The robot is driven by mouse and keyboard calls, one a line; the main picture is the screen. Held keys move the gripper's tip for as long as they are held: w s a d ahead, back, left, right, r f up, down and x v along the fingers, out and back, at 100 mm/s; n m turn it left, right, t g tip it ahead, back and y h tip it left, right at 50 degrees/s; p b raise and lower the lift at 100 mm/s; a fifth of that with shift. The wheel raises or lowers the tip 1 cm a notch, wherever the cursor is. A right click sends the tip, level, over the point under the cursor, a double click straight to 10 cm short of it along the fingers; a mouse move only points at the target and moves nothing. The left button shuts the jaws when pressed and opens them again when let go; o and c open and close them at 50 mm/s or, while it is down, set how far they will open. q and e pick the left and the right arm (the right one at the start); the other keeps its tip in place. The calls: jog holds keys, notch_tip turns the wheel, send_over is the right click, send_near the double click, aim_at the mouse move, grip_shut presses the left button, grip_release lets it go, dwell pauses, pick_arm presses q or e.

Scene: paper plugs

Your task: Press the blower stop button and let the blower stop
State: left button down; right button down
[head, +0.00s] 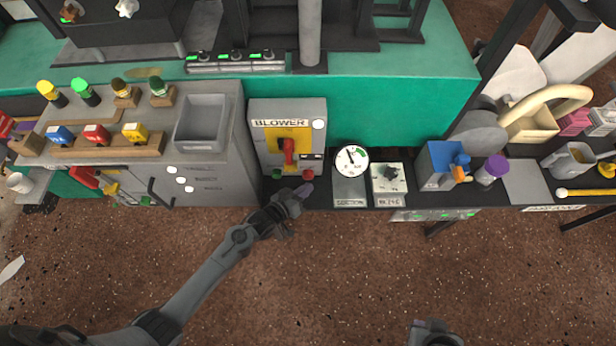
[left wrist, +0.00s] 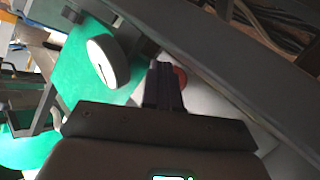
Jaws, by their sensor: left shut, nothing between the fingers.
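The grey blower box (head: 313,133) stands at the front edge of the green bench, with a "BLOWER" label and a red handle (head: 289,151) on a yellow plate. Low on its front are a green button (head: 276,174) at left and a red button (head: 308,174) at right. My left gripper (head: 304,189) is shut and empty, its purple-grey fingertips just below the red button. In the left wrist view, the shut fingers (left wrist: 165,85) partly cover a round red thing (left wrist: 180,77), apparently that button. I cannot tell whether they touch.
A round gauge (head: 351,160) and a small grey-white box (head: 389,178) stand right of the blower box. A blue holder (head: 440,165) is farther right. A grey cabinet (head: 215,178) with an open bin (head: 202,122) stands left. The floor in front is clear.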

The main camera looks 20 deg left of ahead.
pick_arm(q)
jog(key=shift+s+d, duration=0.1)
jog(key=shift+s+d+r+p, duration=0.1)
jog(key=shift+s+d+p, duration=0.1)
jog(key=shift+s+p, duration=0.4)
jog(key=shift+s+d+p, duration=0.3)
jog(key=shift+s+p, duration=0.2)
jog(key=shift+s, duration=0.2)
jog(key=shift+s+d+p, duration=0.3)
jog(key=shift+s+p, duration=0.15)
jog(key=shift+s, duration=0.2)
jog(key=shift+s+d, duration=0.1)
jog(key=shift+s, duration=0.15)
